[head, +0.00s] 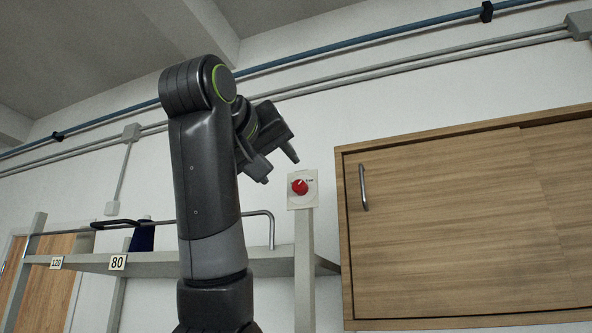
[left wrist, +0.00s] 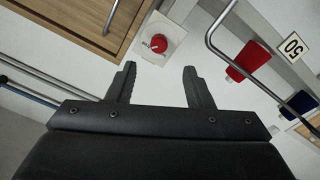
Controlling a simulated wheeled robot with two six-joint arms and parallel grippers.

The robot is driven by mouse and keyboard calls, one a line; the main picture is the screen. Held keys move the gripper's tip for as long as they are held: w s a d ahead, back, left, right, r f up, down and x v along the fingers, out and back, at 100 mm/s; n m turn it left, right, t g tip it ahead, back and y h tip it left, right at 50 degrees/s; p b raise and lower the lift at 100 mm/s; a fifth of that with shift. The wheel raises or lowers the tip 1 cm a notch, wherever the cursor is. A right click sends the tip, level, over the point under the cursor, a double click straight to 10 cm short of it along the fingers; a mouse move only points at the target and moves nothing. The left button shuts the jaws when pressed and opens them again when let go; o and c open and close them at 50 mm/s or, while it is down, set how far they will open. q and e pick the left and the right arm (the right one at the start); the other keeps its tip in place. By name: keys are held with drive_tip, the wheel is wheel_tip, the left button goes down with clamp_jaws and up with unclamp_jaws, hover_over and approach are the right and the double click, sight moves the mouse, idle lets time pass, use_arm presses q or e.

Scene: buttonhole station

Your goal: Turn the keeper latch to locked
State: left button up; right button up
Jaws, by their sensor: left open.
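The keeper latch appears to be the red round knob (head: 300,186) on a small white plate (head: 309,200), mounted on a pale post. The knob has a light mark on it, and the small lettering beside it is too small to read. The left wrist view also shows the red knob (left wrist: 162,43), beyond the fingertips and roughly in line with the gap between them. My left gripper (head: 281,169) is open and empty, just up and left of the knob in the head view. Its two fingers also show in the left wrist view (left wrist: 160,72), apart from the knob. My right gripper is not in view.
A wooden wall cabinet (head: 440,225) with a metal handle (head: 363,187) stands right of the post. A shelf (head: 150,264) with a bent metal rail, number tags and a dark blue object (head: 143,237) lies left. A red spool-like object (left wrist: 248,58) shows in the left wrist view.

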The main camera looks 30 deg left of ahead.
sight(298, 186)
use_arm(q)
drive_tip(key=p+x, duration=0.7)
drive_tip(key=x, duration=0.1)
drive_tip(key=shift+w+r, duration=0.15)
drive_tip(key=shift+w, duration=0.15)
drive_tip(key=shift+w+a, duration=0.1)
drive_tip(key=shift+w, duration=0.25)
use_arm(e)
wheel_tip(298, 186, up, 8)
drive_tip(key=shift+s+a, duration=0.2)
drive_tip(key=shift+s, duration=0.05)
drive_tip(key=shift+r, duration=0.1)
use_arm(q)
drive_tip(key=c, duration=1)
